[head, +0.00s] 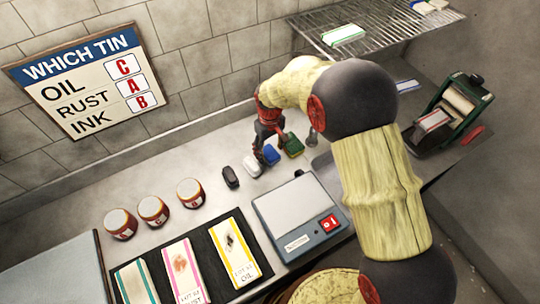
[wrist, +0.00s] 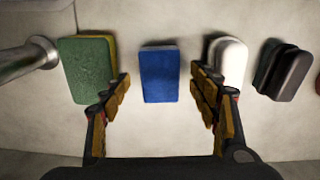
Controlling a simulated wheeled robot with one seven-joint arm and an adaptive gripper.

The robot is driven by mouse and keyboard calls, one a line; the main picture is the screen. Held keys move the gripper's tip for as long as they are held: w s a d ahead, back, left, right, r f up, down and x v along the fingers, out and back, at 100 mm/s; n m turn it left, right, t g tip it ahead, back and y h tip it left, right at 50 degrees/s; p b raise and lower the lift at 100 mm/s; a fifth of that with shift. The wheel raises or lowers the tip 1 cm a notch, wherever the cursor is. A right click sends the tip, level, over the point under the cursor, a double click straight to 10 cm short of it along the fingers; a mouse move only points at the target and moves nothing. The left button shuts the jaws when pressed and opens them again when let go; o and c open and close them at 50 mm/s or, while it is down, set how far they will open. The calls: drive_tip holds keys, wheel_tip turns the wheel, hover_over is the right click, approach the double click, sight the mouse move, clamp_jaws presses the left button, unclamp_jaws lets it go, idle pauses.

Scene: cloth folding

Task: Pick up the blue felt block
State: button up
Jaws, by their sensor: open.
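The blue felt block (wrist: 158,75) lies on the pale counter and shows whole in the wrist view, centred ahead of the gap between my fingers. In the head view the blue block (head: 271,154) is partly behind my gripper. My gripper (wrist: 160,84) is open, with one finger on each side of the block's near end in the picture. I see no contact between the fingers and the block, and its exact height over the block is hard to tell. In the head view my gripper (head: 265,150) points down at the row of blocks.
A green block with a yellow layer (wrist: 88,70) is left of the blue one, close to my left finger. A white block (wrist: 229,62) is right, close to my right finger. A black block (wrist: 285,72) lies further right. A metal pipe (wrist: 30,58) is at far left. A scale (head: 298,217) stands nearby.

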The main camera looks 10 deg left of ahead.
drive_tip(key=shift+f, duration=0.9)
drive_tip(key=shift+c, duration=0.6)
drive_tip(key=c, duration=1.1)
drive_tip(key=shift+r, duration=0.1)
